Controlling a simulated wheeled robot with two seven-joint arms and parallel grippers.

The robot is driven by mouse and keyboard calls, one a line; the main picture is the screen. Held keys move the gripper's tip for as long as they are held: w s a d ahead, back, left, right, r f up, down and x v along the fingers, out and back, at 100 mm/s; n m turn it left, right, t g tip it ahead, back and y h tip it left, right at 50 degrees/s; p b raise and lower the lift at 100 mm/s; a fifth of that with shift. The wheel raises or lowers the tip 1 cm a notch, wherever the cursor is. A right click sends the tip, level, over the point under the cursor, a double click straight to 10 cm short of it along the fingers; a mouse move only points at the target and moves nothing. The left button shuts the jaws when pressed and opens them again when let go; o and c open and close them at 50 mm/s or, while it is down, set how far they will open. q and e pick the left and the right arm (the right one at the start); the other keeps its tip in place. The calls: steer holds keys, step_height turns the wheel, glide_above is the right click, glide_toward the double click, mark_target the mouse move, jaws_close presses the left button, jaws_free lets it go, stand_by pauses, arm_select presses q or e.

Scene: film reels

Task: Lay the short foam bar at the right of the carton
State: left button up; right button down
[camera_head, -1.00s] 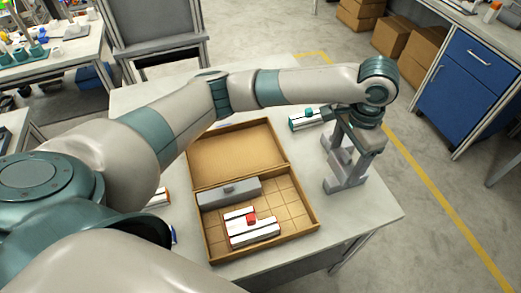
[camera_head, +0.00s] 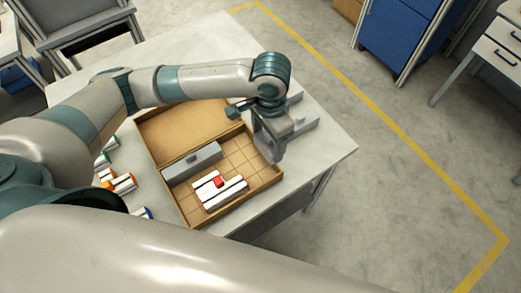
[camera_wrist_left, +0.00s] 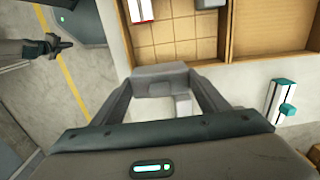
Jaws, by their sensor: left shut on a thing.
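My left gripper (camera_head: 268,147) is shut on a short grey foam bar, held at the right edge of the open carton (camera_head: 238,204). In the left wrist view the foam bar (camera_wrist_left: 160,80) spans between the fingertips, beside the gridded carton floor (camera_wrist_left: 165,30). In the head view the gripper partly hides the bar; I cannot tell if it touches the carton. A longer grey foam bar (camera_head: 192,161) lies inside along the carton's left. My right gripper (camera_wrist_left: 55,45) seems to show as a dark shape over the floor; its jaws are unclear.
A white piece with a red block (camera_head: 218,182) lies in the carton. A grey block (camera_head: 306,121) is on the table behind the gripper. White pieces with coloured ends (camera_head: 122,183) lie left of the carton. A teal-knobbed piece (camera_wrist_left: 287,108) is on the table.

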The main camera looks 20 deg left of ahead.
arm_select(q)
steer(key=shift+s+a+f, duration=0.25)
steer(key=shift+s+f, duration=0.15)
steer(key=shift+s, duration=0.15)
steer(key=shift+s+a+f, duration=0.25)
steer(key=shift+s+f, duration=0.1)
steer(key=shift+s, duration=0.2)
step_height(320, 180, down, 3)
steer(key=shift+f+p, duration=0.1)
steer(key=shift+p, duration=0.7)
steer(key=shift+f, duration=0.4)
steer(key=shift+f, duration=0.45)
steer(key=shift+s+f, duration=0.15)
steer(key=shift+f, duration=0.05)
